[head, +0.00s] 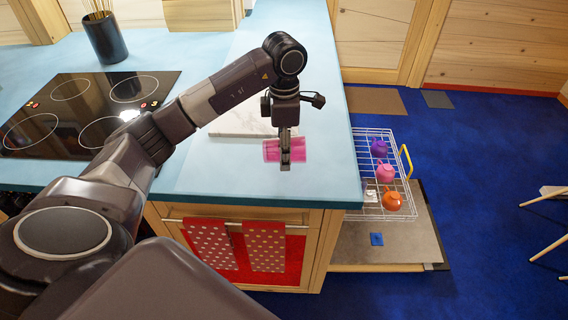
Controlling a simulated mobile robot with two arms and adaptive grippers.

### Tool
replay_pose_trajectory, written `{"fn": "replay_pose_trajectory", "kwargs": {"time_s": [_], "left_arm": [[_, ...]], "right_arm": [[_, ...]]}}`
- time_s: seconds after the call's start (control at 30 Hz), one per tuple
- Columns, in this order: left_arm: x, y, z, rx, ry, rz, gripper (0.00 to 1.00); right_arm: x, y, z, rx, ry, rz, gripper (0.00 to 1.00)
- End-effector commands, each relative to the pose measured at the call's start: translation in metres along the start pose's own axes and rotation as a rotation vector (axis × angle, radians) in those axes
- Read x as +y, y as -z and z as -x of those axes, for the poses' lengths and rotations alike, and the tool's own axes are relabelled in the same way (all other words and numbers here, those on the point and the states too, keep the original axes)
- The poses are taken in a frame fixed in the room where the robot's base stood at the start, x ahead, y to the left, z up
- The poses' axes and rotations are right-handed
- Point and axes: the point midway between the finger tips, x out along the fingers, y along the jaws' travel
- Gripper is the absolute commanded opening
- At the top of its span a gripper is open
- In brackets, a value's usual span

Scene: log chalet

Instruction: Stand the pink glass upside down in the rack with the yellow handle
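The pink glass (270,150) is see-through and lies on its side, at or just above the light blue worktop near its front right part. My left gripper (285,158) points down over the middle of the glass, with a finger in front of it. The fingers are seen edge-on, so I cannot tell whether they are closed on it. The white wire rack (403,206) with the yellow handle (407,161) is right of the worktop, lower down. It holds purple (379,148), pink (385,173) and orange (392,201) cups and a clear glass (370,195). My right gripper is not in view.
A pale marble board (240,122) lies behind the pink glass. A black hob (90,105) and a dark utensil pot (105,37) are at left. Red dotted towels (265,245) hang on the front. An open grey door panel (385,245) lies below the rack.

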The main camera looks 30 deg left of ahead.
Motion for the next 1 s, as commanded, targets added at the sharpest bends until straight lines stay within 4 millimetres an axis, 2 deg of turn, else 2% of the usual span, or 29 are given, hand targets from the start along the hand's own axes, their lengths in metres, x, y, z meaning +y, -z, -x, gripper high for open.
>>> {"fn": "replay_pose_trajectory", "kwargs": {"time_s": [0.1, 0.2, 0.43, 0.7, 1.0], "left_arm": [[0.002, -0.002, 0.040, -0.007, -0.009, -0.001, 0.13], [0.002, 0.000, 0.069, -0.004, -0.009, 0.001, 0.13], [0.001, 0.000, 0.116, -0.003, -0.006, 0.001, 0.13], [0.000, 0.000, 0.146, -0.002, -0.002, 0.001, 0.13], [-0.001, 0.000, 0.153, -0.001, -0.001, -0.003, 0.13]], "right_arm": [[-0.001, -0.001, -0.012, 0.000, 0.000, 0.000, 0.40], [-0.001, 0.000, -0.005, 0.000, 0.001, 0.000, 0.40], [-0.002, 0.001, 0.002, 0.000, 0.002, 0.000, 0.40], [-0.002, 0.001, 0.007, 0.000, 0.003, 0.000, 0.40], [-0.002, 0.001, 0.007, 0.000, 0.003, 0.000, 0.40]]}}
